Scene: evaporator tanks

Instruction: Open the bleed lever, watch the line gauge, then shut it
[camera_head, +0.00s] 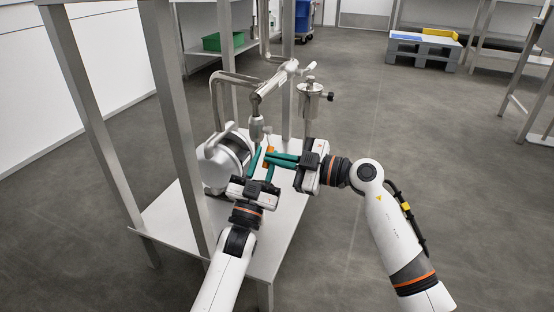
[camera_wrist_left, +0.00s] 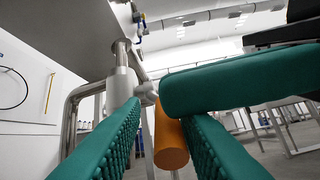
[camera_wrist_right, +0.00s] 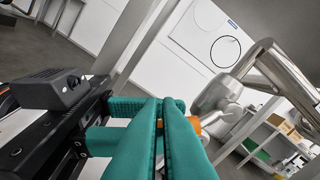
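An orange handle (camera_head: 269,149), which looks like the bleed lever, sits below the steel pipework over the table, beside the tank (camera_head: 228,160). My left gripper (camera_head: 262,164) is open; in the left wrist view the orange handle (camera_wrist_left: 170,143) shows between its green fingers, closer to the right one. My right gripper (camera_head: 272,157) comes in from the right with its green fingers together, at the handle. In the right wrist view the orange part (camera_wrist_right: 196,125) is mostly hidden behind those fingers. A right-gripper finger (camera_wrist_left: 240,80) crosses the left wrist view. No gauge face is readable.
A steel table (camera_head: 275,235) with tall posts (camera_head: 172,120) carries the tank. Steel pipes (camera_head: 275,82) and a cylinder fitting (camera_head: 311,100) rise close above the grippers. A green bin (camera_head: 222,41) sits on a shelf behind.

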